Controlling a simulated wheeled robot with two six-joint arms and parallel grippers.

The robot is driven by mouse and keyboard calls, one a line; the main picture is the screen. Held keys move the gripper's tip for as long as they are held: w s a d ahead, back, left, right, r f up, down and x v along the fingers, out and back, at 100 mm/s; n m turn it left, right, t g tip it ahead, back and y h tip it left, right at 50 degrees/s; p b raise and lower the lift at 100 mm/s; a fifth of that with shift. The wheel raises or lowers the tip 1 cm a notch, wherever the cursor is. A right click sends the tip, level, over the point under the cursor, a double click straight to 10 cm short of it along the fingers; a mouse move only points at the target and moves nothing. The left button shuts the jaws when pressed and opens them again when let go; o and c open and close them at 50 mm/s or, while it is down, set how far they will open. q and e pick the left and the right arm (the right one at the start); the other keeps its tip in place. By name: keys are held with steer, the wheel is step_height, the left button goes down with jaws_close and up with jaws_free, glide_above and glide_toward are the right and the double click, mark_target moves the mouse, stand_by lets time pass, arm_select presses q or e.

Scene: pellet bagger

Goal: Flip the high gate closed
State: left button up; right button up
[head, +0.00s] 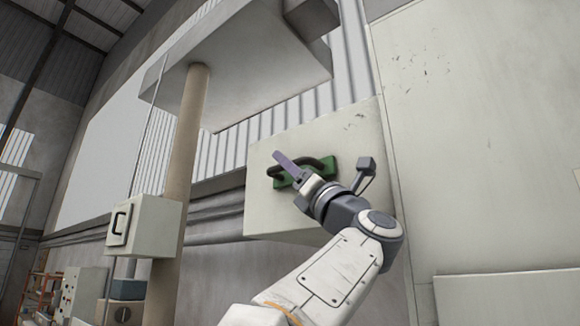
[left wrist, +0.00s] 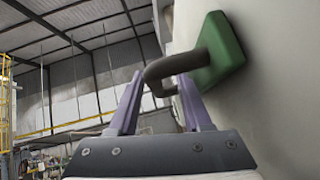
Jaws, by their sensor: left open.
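A dark looped handle (head: 322,161) on a green base plate (head: 283,182) is fixed to the face of a pale box (head: 262,210). My left gripper (head: 284,163) is at this handle, with one purple finger showing in front of it. In the left wrist view the dark handle (left wrist: 160,69) stands out from the green plate (left wrist: 226,52) and its outer bend lies between the tips of the open fingers (left wrist: 160,78). I cannot tell whether a finger touches it. My right gripper is not in view. Whether the handle belongs to the high gate, I cannot tell.
A tan post (head: 188,130) stands left of the box, under a large overhanging pale housing (head: 245,65). A small box with a black handle (head: 145,225) is beside the post. A pale wall panel (head: 490,150) fills the right side.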

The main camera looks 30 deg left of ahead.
arm_select(q)
steer(key=b+v, duration=0.7)
steer(key=v, duration=0.3)
